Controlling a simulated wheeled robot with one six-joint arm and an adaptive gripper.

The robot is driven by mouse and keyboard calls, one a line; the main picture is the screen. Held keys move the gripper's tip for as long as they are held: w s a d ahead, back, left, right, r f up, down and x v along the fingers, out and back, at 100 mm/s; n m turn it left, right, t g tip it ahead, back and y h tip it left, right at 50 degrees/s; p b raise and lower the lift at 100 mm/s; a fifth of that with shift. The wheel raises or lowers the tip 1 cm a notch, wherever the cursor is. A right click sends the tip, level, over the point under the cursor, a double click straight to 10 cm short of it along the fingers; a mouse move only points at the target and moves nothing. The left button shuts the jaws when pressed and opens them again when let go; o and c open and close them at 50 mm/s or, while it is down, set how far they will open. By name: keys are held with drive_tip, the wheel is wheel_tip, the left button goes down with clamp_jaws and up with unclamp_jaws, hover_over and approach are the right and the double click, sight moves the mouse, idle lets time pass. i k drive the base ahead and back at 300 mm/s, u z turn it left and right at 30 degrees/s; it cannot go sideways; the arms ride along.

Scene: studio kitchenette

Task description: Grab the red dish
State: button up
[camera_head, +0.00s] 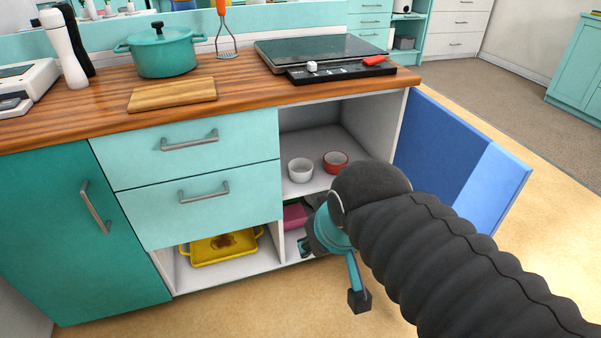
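The red dish (335,162) is a small round bowl, red outside with a pale inside. It stands upright on the upper shelf (309,184) of the open cabinet, right of a similar white dish (300,171). My gripper (331,273) is in front of the cabinet, lower than the red dish and apart from it. Its two fingers are spread and I see nothing between them. My dark arm passes close to the dish's lower right in the picture and hides part of the shelf's right side.
A blue cabinet door (457,160) stands open on the right. The wooden countertop (110,121) overhangs the shelf and holds a teal pot (162,53). Light floor lies in front.

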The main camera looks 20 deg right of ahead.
sight(334, 160)
drive_tip(key=u, duration=1.25)
drive_tip(key=i, duration=0.85)
drive_tip(key=z, duration=3.5)
